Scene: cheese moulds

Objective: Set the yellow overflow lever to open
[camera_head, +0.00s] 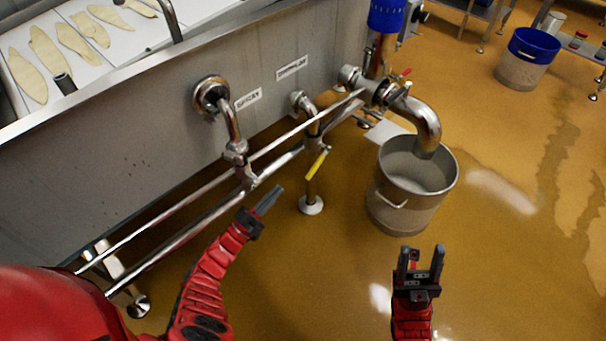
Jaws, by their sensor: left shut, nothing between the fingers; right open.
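The yellow overflow lever (317,164) sits on a vertical pipe below the tank wall's right-hand label (292,68), which seems to read OVERFLOW. The lever is tilted, its upper end to the right; its valve setting cannot be told. My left gripper (270,197) is shut and empty, left of and below the lever, apart from it in the picture. My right gripper (420,260) is open and empty, to the right of and lower than the lever, in front of the steel bucket.
Steel pipes (205,218) run along the tank wall (110,165), behind my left gripper. A blue-rimmed bucket (522,70) stands far right. The wet floor between my grippers is clear.

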